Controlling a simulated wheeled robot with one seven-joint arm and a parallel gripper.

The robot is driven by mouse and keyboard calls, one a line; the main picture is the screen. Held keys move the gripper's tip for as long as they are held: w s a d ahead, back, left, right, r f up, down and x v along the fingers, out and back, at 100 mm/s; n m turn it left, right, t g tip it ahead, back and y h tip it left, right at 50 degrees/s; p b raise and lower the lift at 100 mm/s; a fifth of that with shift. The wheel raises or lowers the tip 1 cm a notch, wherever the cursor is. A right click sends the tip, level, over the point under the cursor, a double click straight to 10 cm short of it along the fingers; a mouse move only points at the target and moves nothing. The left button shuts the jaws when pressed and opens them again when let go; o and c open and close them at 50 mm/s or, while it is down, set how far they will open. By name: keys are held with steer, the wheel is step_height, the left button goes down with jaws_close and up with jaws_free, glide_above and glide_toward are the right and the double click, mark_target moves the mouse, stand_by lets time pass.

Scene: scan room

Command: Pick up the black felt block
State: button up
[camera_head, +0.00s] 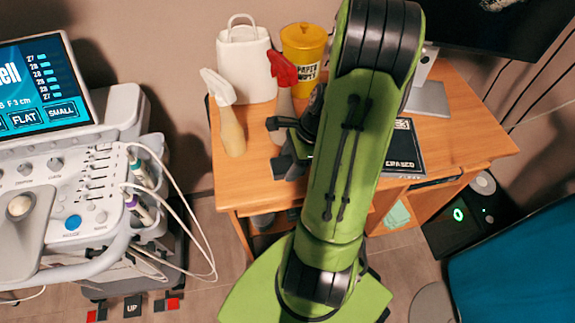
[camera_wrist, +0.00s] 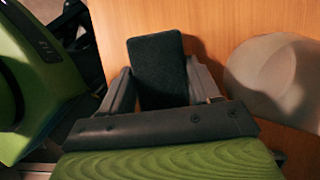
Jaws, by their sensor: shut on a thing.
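The black felt block (camera_wrist: 158,58) is a dark rounded rectangle in the wrist view, over the wooden desk. My gripper (camera_wrist: 162,84) has one grey finger on each side of it and is shut on it. A shadow falls on the wood to the block's right; I cannot tell whether the block touches the desk. In the head view my gripper (camera_head: 289,163) is at the desk's left part, partly hidden behind my green arm. I cannot make out the block there.
The desk (camera_head: 455,125) holds a spray bottle (camera_head: 231,128), a red-topped bottle (camera_head: 283,72), a white container (camera_head: 245,68), a yellow wipes tub (camera_head: 304,50) and a black box (camera_head: 403,150). A pale rounded object (camera_wrist: 275,78) is close right of my gripper. An ultrasound console (camera_head: 60,190) stands left.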

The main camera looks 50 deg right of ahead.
mark_target(290, 163)
step_height(290, 163, up, 10)
steer(key=p, duration=0.4)
steer(key=shift+p, duration=0.3)
